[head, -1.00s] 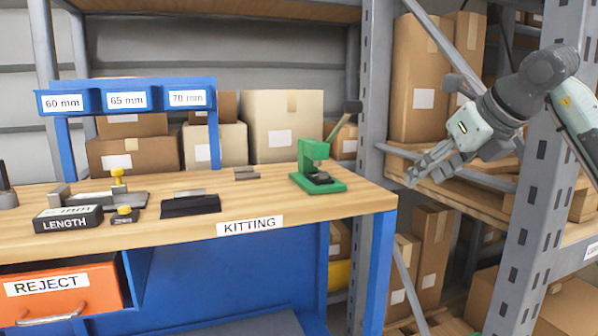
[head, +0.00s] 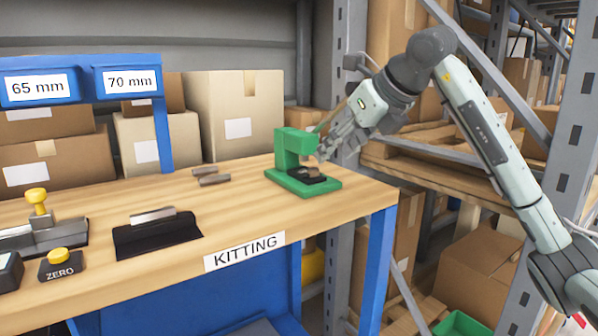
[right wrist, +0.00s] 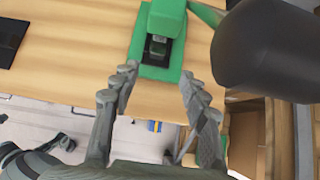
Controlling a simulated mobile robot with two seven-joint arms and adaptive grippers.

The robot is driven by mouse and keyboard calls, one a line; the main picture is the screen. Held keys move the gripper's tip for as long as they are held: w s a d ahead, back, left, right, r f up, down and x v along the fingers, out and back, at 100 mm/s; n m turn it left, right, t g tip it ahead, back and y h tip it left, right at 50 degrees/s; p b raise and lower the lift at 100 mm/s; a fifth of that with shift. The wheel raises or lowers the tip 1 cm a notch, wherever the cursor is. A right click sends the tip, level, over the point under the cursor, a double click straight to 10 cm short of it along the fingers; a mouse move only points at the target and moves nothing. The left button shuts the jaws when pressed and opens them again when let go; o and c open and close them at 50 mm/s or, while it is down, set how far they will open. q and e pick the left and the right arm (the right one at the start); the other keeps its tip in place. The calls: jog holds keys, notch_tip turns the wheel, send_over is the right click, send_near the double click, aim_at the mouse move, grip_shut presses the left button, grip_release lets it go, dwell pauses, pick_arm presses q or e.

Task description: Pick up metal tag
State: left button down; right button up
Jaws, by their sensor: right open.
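A green press (head: 293,150) stands at the right end of the wooden table. A small dark and metallic piece (right wrist: 157,45) lies in its slot; I cannot tell whether it is a tag. Two small grey metal bars (head: 212,180) lie on the table left of the press, and another metal bar (head: 153,215) rests on a black holder (head: 160,236). My right gripper (head: 326,150) is open and empty, just right of the press in the head view. In the right wrist view its spread fingers (right wrist: 158,82) point at the press base (right wrist: 158,72), apparently apart from it.
The press's lever with a thick dark handle (right wrist: 265,45) is close to the right finger in the right wrist view. A ZERO button box (head: 61,264) and a gauge (head: 40,235) stand at the left. Cardboard boxes (head: 240,110) fill the shelf behind.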

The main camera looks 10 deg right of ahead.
aim_at(315, 169)
jog(key=x, duration=0.7)
jog(key=shift+w+a+r, duration=0.15)
jog(key=shift+a, duration=0.15)
jog(key=shift+c, duration=0.4)
grip_shut()
